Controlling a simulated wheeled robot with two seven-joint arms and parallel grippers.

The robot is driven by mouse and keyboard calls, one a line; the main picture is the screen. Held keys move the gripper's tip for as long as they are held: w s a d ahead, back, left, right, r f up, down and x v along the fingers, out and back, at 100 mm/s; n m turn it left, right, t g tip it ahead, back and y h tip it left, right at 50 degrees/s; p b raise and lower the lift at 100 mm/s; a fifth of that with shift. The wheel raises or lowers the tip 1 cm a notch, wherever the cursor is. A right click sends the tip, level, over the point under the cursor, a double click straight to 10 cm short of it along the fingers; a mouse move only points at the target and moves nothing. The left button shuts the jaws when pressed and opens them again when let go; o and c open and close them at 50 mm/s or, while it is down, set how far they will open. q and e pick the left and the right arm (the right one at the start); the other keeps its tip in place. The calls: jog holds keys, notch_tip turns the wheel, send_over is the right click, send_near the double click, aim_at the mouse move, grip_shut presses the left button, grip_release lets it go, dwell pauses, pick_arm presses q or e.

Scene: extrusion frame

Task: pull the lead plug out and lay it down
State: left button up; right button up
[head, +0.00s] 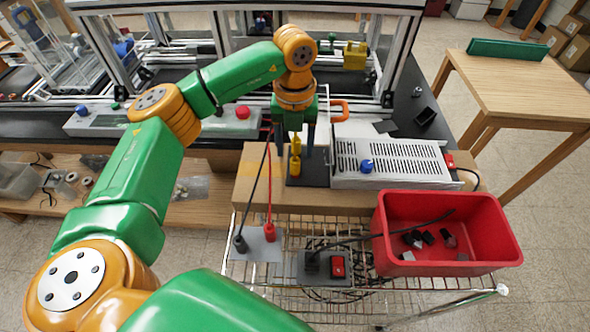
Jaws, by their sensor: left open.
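My left gripper (296,152) points down with its fingers apart over a dark block (318,172) on the cardboard-coloured box. A yellow upright piece (295,163) on that block shows between the fingers; I cannot tell whether they touch it. A red lead plug (270,233) and a black lead plug (240,243) stand upright on a grey plate (262,251) on the wire shelf, below and left of the gripper. Their leads run up toward the gripper, where their upper ends are hidden. My right gripper is not in view.
A red bin (500,240) with several dark pieces stands at the right. A slotted grey unit (390,160) with a blue knob lies on the brown box (250,190). A power strip with a red switch (337,266) sits on the wire shelf. An extrusion frame stands behind.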

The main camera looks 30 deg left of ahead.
aim_at(295, 160)
pick_arm(q)
notch_tip(295, 160, down, 6)
jog(key=b, duration=0.3)
jog(key=shift+r, duration=0.25)
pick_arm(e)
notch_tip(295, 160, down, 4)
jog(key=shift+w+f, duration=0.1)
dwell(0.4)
pick_arm(q)
grip_shut()
jog(key=shift+r, duration=0.1)
dwell(1.3)
jog(key=shift+r+p, duration=2.5)
jog(key=shift+r, duration=0.45)
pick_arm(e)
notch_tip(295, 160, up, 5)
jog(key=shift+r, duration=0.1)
